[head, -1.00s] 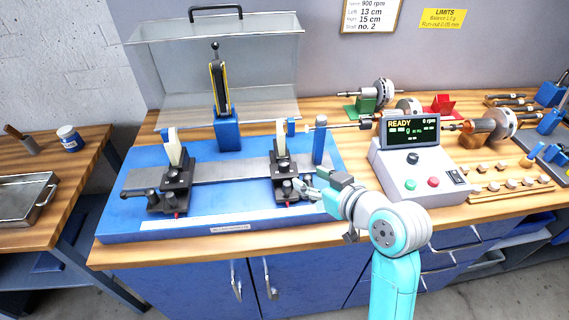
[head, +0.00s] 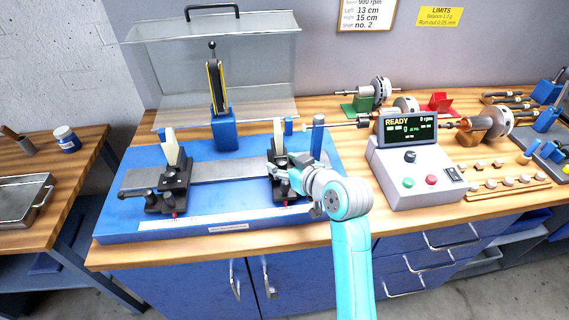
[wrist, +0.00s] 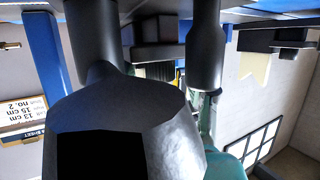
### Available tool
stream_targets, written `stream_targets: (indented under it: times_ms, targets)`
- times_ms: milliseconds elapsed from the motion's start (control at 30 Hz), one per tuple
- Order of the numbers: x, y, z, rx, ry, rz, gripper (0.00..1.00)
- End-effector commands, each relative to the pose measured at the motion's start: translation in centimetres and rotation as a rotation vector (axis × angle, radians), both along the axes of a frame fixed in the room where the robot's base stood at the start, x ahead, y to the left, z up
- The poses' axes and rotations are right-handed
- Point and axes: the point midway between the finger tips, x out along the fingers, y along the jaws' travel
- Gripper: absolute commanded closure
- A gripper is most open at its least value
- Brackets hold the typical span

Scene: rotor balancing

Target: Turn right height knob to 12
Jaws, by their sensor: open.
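The right support (head: 279,150) stands on the grey rail of the blue balancing machine, with a pale upright plate on a dark slide block. My gripper (head: 281,176) is at the front of this block, its fingers open and pointing left. The gripper and wrist cover most of the block's front, so I cannot make out the right height knob or its scale in the head view. The wrist view is upside down; a large dark rounded part (wrist: 115,125) fills its middle, with dark cylinders above it. I cannot tell whether my fingers touch a knob.
The left support (head: 174,165) stands on the same rail, with dark knobs in front. A control box (head: 415,175) with a READY screen stands close to the right of my arm. A clear raised cover (head: 270,60) is behind. The wall card (head: 370,14) reads Left 13 cm.

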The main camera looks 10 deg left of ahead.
Motion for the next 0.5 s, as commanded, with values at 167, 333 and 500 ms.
stream_targets:
  times_ms: [167, 333, 500]
  targets:
    - [0.00, 0.02, 0.01, 0.000, 0.000, 0.000, 0.44]
    - [0.00, 0.00, 0.02, 0.000, 0.000, 0.000, 0.79]
    - [-0.01, -0.01, 0.02, 0.000, 0.000, 0.000, 1.00]
